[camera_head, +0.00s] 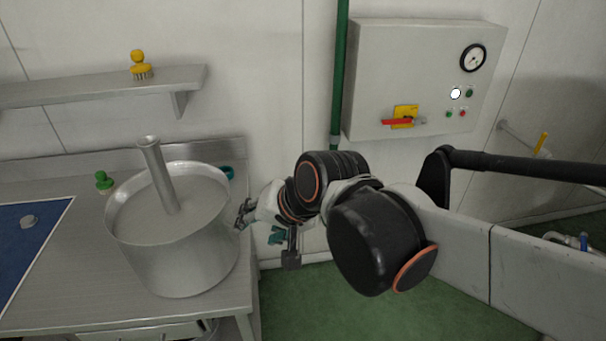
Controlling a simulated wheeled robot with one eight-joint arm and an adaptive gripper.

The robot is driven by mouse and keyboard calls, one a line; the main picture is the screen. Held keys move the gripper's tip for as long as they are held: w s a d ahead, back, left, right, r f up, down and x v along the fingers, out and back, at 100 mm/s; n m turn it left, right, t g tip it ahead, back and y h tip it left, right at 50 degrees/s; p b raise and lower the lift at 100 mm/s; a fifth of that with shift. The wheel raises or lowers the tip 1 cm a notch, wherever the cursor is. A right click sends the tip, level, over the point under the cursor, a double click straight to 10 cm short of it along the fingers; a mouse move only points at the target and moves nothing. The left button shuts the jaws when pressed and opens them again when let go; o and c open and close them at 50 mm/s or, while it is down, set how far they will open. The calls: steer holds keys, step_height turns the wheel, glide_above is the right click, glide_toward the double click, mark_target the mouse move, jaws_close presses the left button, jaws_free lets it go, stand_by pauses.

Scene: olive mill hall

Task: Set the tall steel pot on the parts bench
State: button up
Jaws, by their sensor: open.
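The tall steel pot (180,255) is upright and wide, at the right end of a steel bench (75,275). Whether this bench is the parts bench I cannot tell. A steel tube with a flared top (158,175) stands tilted in the pot, leaning to the left. My gripper (243,214) is at the pot's right side, near its upper wall. It is open, but its fingers are small and partly hidden, and I cannot tell whether they touch the pot.
A wall shelf (90,90) holds a yellow brush (140,66). A control cabinet (415,80) hangs at right.

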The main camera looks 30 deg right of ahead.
steer(key=s+d+n+h, duration=0.2)
steer(key=s+d+n, duration=0.2)
steer(key=n, duration=0.3)
steer(key=shift+s+h, duration=0.3)
steer(key=shift+s, duration=0.4)
